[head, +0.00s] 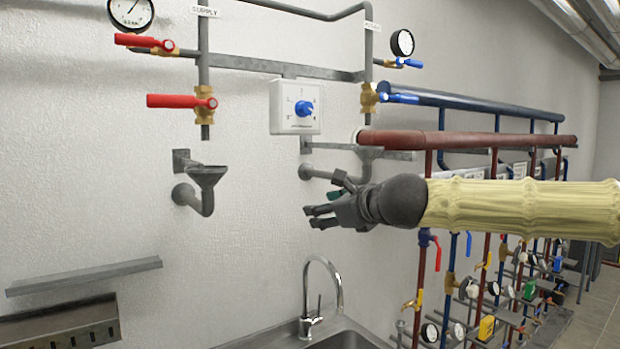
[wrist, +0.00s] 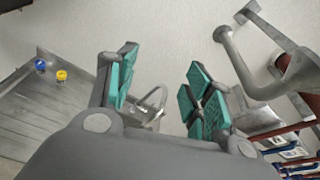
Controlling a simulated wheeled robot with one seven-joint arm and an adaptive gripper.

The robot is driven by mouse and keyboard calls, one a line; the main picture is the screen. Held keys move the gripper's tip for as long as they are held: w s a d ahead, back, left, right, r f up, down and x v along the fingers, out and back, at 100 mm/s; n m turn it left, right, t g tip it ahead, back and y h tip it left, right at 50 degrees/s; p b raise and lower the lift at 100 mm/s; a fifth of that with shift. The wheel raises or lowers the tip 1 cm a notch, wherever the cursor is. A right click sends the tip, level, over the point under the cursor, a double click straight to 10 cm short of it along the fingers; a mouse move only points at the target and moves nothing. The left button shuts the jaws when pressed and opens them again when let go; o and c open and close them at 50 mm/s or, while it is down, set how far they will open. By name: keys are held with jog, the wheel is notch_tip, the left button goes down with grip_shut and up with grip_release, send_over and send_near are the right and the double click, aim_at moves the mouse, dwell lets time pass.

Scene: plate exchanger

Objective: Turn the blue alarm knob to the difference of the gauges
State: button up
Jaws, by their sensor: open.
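The blue alarm knob (head: 304,108) sits on a white square box (head: 284,118) with dial marks on the wall. One round gauge (head: 131,12) is at the upper left, partly cut off by the frame edge, near the "SUPPLY" label. Another round gauge (head: 402,43) is at the upper right, seen at an angle. The readings are too small to tell. My gripper (head: 312,216) is open and empty, below the knob box and apart from it, pointing left. The wrist view shows its two teal-padded fingers (wrist: 158,95) spread apart with nothing between them. The knob is not in the wrist view.
Red-handled valves (head: 180,101) are left of the box and a blue-handled valve (head: 400,98) is right of it. A grey drain funnel (head: 207,176) juts from the wall at left. A sink faucet (head: 322,290) stands below my gripper. Red and blue pipes run at right.

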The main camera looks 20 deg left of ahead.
aim_at(309, 108)
jog(key=s+d+r+m+t+y, duration=0.1)
jog(key=s+d+r, duration=0.1)
jog(key=r, duration=0.9)
jog(key=s+d+r+m+y, duration=0.2)
jog(key=r, duration=0.9)
jog(key=p+x, duration=0.3)
jog(key=x, duration=0.7)
jog(key=shift+w+a+p, duration=0.3)
jog(key=shift+p, duration=0.1)
jog(key=c, duration=1)
